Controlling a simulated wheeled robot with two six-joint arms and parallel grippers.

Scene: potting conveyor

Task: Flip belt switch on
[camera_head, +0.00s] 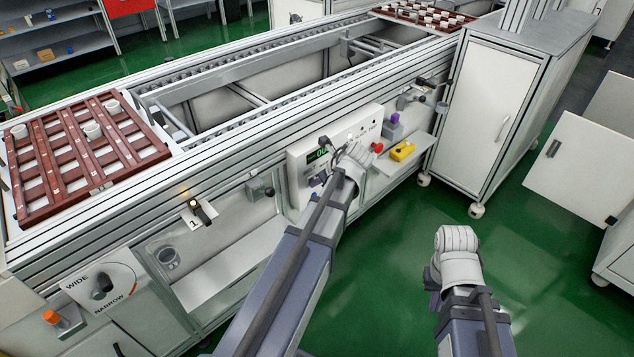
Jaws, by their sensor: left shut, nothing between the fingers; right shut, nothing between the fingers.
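A pale control box (300,180) is mounted on the front side of the conveyor. It has a green-lit display (317,155) and a red button (377,148), with small lettering that I cannot read fully. My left gripper (340,150) is shut and empty, right in front of this box. It covers the middle of the panel, so I cannot make out a belt switch there or tell whether the fingers touch anything. My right gripper (457,240) is shut and empty, over the green floor to the right, apart from everything.
A small shelf with a yellow item (402,151) juts out right of the box. A lit lever unit (200,212) marked 1 and a WIDE/NARROW knob (102,286) sit further left. A brown tray (45,188) lies on the conveyor. A white cabinet (490,110) stands right.

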